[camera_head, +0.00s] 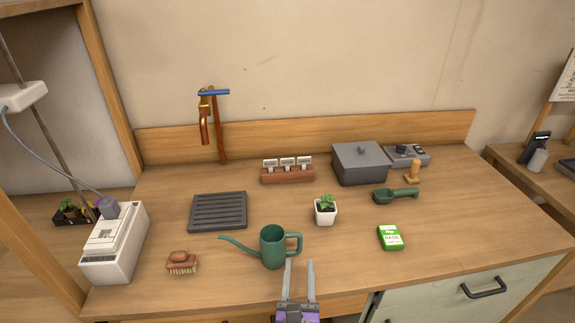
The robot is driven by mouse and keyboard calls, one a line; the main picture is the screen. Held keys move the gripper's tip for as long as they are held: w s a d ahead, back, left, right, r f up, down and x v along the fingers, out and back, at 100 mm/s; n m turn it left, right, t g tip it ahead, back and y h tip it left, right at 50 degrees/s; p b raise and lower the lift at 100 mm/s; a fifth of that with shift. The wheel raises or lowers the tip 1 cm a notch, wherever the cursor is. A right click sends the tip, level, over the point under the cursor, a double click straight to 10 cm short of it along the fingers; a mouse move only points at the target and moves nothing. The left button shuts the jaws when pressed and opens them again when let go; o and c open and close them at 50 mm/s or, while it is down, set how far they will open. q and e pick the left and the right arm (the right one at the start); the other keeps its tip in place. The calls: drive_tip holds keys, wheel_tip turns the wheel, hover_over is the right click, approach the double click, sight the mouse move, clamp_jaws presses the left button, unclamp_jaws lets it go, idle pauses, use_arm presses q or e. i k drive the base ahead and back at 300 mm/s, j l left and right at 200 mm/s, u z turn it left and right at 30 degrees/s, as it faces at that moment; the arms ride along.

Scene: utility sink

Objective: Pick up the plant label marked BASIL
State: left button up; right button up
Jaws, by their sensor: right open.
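Three white plant labels stand upright in a row in a reddish wooden holder (288,175) at the back middle of the worktop. They are the left label (270,163), the middle label (287,162) and the right label (304,162). Each bears dark lettering, too small for me to tell which one reads BASIL. My right gripper (299,266) comes in from the bottom edge, open and empty, its two fingers pointing toward the back. It is well in front of the holder, apart from it. My left gripper is not in view.
A green watering can (273,248) is just left of my right gripper's fingers. A potted plant (325,211) stands between gripper and holder, slightly right. A black slatted tray (218,211), green packet (390,237), green scoop (396,195) and grey lidded box (360,165) lie around.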

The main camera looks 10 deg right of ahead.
sight(271, 164)
drive_tip(key=u, duration=0.6)
drive_tip(key=i+l+u, duration=0.55)
drive_tip(key=u, duration=0.25)
drive_tip(key=l, duration=0.1)
